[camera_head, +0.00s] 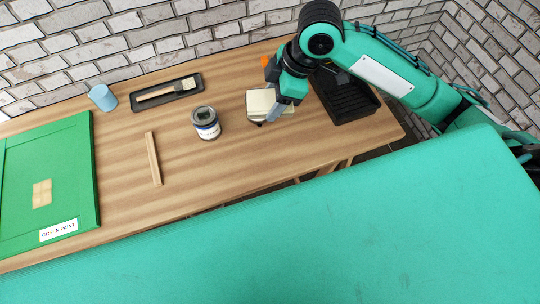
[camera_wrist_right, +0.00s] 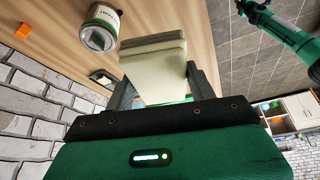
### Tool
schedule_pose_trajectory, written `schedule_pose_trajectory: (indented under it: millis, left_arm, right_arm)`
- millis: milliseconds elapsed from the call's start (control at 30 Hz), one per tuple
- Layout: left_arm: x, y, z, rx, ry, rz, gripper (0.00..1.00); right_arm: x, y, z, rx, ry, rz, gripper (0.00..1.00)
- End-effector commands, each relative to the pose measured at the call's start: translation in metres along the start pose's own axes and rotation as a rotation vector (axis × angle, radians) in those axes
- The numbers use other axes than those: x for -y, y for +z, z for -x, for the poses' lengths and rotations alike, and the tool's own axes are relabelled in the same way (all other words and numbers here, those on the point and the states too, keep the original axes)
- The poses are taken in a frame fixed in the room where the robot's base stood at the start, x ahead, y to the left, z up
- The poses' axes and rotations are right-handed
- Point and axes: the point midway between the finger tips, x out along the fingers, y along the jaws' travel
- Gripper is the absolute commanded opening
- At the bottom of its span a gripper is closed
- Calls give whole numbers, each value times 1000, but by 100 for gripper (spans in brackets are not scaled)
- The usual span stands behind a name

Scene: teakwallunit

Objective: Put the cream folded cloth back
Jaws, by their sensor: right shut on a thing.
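The cream folded cloth (camera_head: 260,102) is at the right part of the wooden table, beside the black tray. My right gripper (camera_head: 279,96) is shut on it from the right. In the right wrist view the cloth (camera_wrist_right: 153,62) sits between the two dark fingers of my right gripper (camera_wrist_right: 160,88), as a thick layered pad. A dark shadow shows under the cloth in the head view; I cannot tell how far it is above the table. My left gripper is not in view.
An empty-looking black tray (camera_head: 347,101) lies right of the cloth. A tin (camera_head: 206,124) stands to its left. A wooden stick (camera_head: 153,158), a brush (camera_head: 168,91) in a dark tray, a blue cup (camera_head: 102,97) and a green panel (camera_head: 75,165) are farther left. A brick wall (camera_head: 150,35) stands behind.

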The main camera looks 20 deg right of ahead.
Motion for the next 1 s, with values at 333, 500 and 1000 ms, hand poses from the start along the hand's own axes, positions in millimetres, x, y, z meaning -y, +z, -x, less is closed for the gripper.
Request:
schedule_pose_trajectory:
  millis: [333, 500, 1000]
  left_arm:
    - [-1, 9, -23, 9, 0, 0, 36]
    - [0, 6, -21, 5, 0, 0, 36]
    - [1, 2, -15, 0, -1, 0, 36]
  right_arm:
    - [12, 0, -15, 0, -117, 273, 38]
    - [13, 16, -51, 2, -122, 272, 38]
    - [12, 56, -149, 1, -115, 274, 38]
